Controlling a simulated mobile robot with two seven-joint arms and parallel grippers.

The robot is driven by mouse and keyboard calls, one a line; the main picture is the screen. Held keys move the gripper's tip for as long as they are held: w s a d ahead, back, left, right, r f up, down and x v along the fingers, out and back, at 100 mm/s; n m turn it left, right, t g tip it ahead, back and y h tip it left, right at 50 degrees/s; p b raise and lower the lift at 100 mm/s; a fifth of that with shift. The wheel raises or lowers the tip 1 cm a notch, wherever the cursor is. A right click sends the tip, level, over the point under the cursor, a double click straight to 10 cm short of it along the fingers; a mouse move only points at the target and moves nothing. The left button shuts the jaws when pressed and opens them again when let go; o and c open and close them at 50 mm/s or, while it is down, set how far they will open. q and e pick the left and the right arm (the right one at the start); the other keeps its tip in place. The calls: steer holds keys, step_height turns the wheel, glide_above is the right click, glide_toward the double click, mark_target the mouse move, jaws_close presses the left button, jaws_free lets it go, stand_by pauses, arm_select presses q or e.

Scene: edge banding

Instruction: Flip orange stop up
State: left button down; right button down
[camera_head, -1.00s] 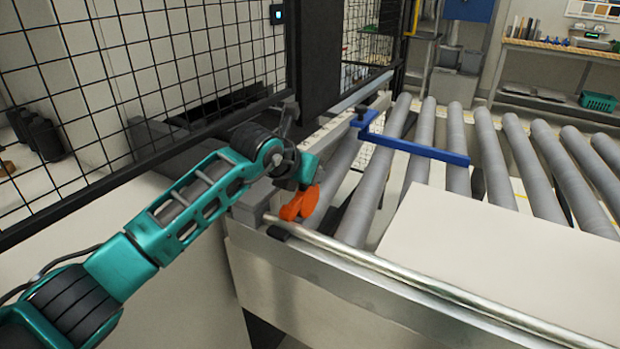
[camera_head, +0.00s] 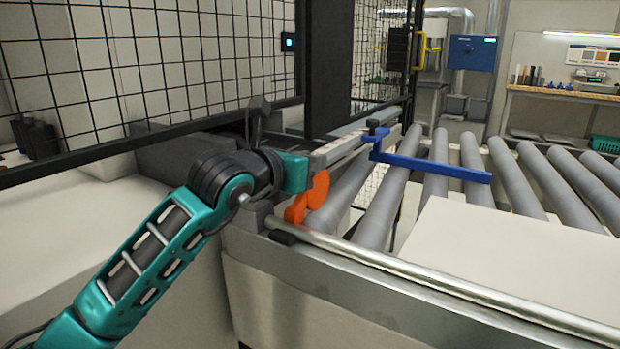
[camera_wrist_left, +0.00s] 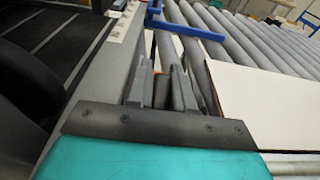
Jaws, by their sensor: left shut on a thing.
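The orange stop (camera_head: 309,198) is at the left end of the roller conveyor, beside the metal side rail. It shows as two rounded orange parts, the upper one tilted up to the right. My left gripper (camera_head: 306,174) is at the upper part and shut on the stop; its fingertips are largely hidden in the head view. In the left wrist view, the grey fingers (camera_wrist_left: 165,80) point forward, with only a sliver of orange between them. My right gripper is in neither view.
A white panel (camera_head: 520,255) lies on the grey rollers (camera_head: 395,195) at the right. A blue bar (camera_head: 430,167) reaches over the rollers behind the stop. The metal rail (camera_head: 430,275) runs along the front. Black mesh fencing (camera_head: 170,60) stands behind my left arm.

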arm_select(q)
steer(key=shift+r, duration=0.15)
steer(key=c, duration=1.1)
jaws_free()
steer(key=shift+s+a, duration=0.1)
steer(key=shift+a, duration=0.1)
